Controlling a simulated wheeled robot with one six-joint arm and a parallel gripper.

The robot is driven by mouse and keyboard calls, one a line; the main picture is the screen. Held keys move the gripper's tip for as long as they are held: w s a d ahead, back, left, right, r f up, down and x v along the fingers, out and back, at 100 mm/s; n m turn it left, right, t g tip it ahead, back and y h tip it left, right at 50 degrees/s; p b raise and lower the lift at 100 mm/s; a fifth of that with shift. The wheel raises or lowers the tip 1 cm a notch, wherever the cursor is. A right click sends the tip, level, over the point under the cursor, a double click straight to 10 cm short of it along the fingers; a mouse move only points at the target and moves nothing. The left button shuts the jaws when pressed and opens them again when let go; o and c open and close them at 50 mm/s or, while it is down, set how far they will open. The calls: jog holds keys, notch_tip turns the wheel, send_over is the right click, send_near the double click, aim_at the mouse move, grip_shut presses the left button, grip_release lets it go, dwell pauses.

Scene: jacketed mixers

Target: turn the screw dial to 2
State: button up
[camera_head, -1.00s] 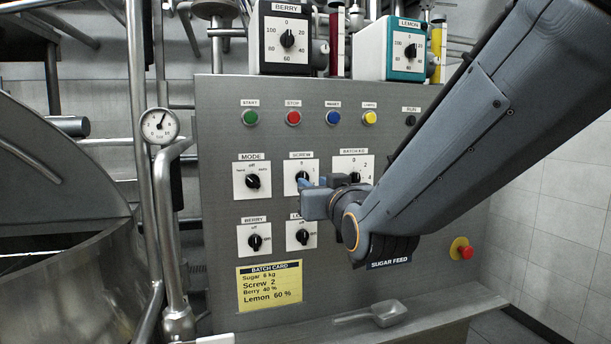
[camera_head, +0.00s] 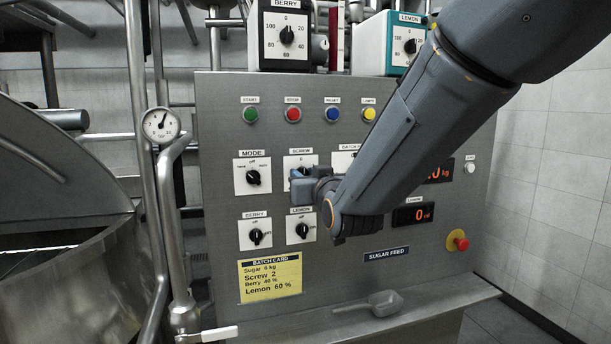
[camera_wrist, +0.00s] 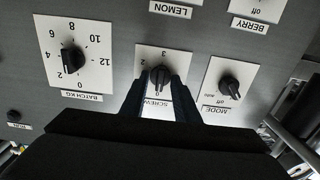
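The screw dial (camera_wrist: 160,75) is a black knob on a white plate, seen upside down in the wrist view. Its pale pointer mark appears to face the 0 at the picture's lower side. My gripper (camera_wrist: 160,82) has its dark fingers on either side of the knob, apart from each other. Whether they touch the knob is hard to tell. In the head view my gripper (camera_head: 300,182) covers the lower part of the screw dial's plate (camera_head: 301,160), so the knob is hidden there. The yellow batch card (camera_head: 270,277) reads Screw 2.
The mode dial (camera_head: 252,177) is left of the screw dial, and the batch kg dial (camera_wrist: 72,60) is on its other side. The berry dial (camera_head: 255,236) and lemon dial (camera_head: 302,229) sit below. Coloured buttons (camera_head: 293,114) line the top. A scoop (camera_head: 385,303) lies on the ledge.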

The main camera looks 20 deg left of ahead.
grip_shut()
jog(key=shift+m+b, duration=0.3)
jog(key=shift+b, duration=0.1)
jog(key=shift+w+d+f+m+b, duration=0.1)
jog(key=shift+f+m+b, duration=0.1)
jog(key=shift+m+b, duration=6.1)
jog(key=shift+d+f+m+b, duration=0.1)
jog(key=shift+f+m+b, duration=0.05)
jog(key=shift+m+b, duration=6.15)
jog(key=shift+n+b, duration=0.8)
jog(key=shift+b, duration=0.45)
